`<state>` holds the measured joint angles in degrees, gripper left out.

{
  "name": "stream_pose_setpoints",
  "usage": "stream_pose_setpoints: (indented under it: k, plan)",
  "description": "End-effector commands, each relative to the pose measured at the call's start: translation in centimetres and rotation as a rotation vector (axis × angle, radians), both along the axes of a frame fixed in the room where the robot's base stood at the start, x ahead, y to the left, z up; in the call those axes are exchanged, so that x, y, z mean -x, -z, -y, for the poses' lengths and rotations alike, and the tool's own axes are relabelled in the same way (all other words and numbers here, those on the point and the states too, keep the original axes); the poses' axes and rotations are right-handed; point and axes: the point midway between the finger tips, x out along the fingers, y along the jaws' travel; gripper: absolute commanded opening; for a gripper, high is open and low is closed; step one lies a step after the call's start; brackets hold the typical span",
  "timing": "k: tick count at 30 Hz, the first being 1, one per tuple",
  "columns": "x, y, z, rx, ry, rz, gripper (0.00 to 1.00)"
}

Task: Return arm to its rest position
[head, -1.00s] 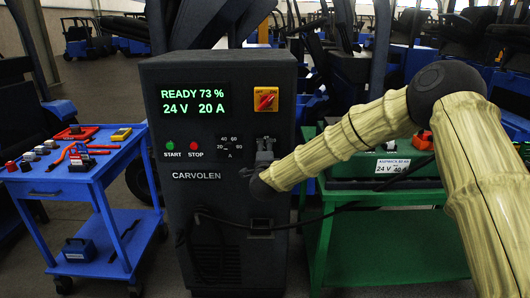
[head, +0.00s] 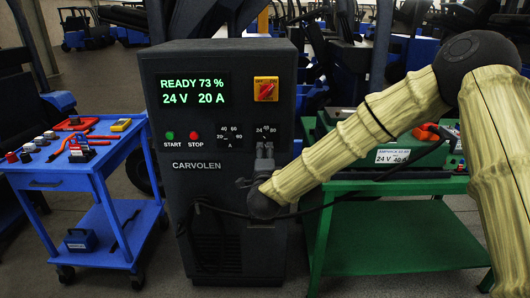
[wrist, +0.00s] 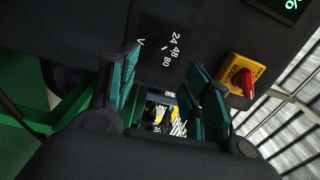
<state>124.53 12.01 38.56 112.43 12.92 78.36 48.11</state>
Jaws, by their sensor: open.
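My gripper (head: 263,160) is in front of the right part of the dark Carvolen charger (head: 205,240). The wrist view shows my gripper (wrist: 165,75) open, with its teal-padded fingers apart and nothing held between them. The voltage selector (wrist: 163,50), marked 24, 48 and 80 V, shows on the panel beyond the fingers. In the head view, the selector's marks (head: 267,130) are just above my gripper, which hides the area below them. My arm reaches in from the right side. The charger display (head: 195,91) reads READY 73 %, 24 V, 20 A.
A red rotary switch on a yellow plate (head: 266,90) is above my gripper. A black cable (head: 340,192) runs behind my arm to the right. A blue cart (head: 100,180) with tools stands left. A green table (head: 400,235) with a green battery (head: 385,160) stands right.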

Motion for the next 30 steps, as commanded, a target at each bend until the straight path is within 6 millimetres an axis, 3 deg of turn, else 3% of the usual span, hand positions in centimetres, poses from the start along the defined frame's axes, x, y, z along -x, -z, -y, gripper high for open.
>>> stream_pose_setpoints:
  k: [13, 17, 20, 23, 30]
  plan:
    - [0.6, 0.1, 0.0, 0.002, -0.001, -0.002, 0.49]
    - [1.2, 1.9, 0.1, 0.042, -0.018, -0.036, 0.49]
    - [2.6, 5.6, 0.4, 0.123, -0.054, -0.105, 0.49]
    - [4.9, 10.6, 1.1, 0.234, -0.110, -0.199, 0.49]
    - [12.5, 21.9, 3.8, 0.501, -0.274, -0.431, 0.49]
